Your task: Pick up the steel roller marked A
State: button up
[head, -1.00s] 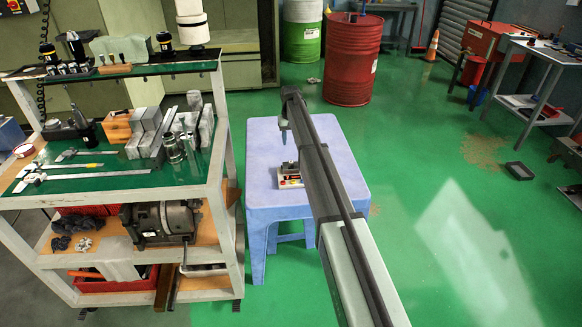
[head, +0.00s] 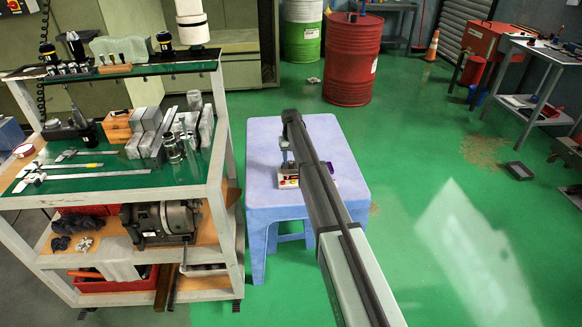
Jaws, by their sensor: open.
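My gripper (head: 287,163) hangs at the end of my arm, pointing down over a small device on the blue stool. Its fingers are small and partly hidden by my arm; it is open. The small device (head: 288,182), pale with red parts and a dark, metallic top, lies just below the fingers, and I cannot tell whether they touch it. Several steel cylinders, one of them here (head: 173,149), stand on the cart's green top, well left of my gripper. No letter A is readable in this view, so I cannot tell which piece is the marked roller.
The blue stool (head: 262,205) is mostly bare around the device. The tooling cart (head: 226,190) stands close on its left, with grey blocks (head: 152,118) and calipers (head: 100,175) on top. A red drum (head: 350,60) stands behind. Green floor is open to the right.

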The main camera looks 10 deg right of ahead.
aim_at(291, 162)
jog(key=shift+f, duration=1.85)
grip_shut()
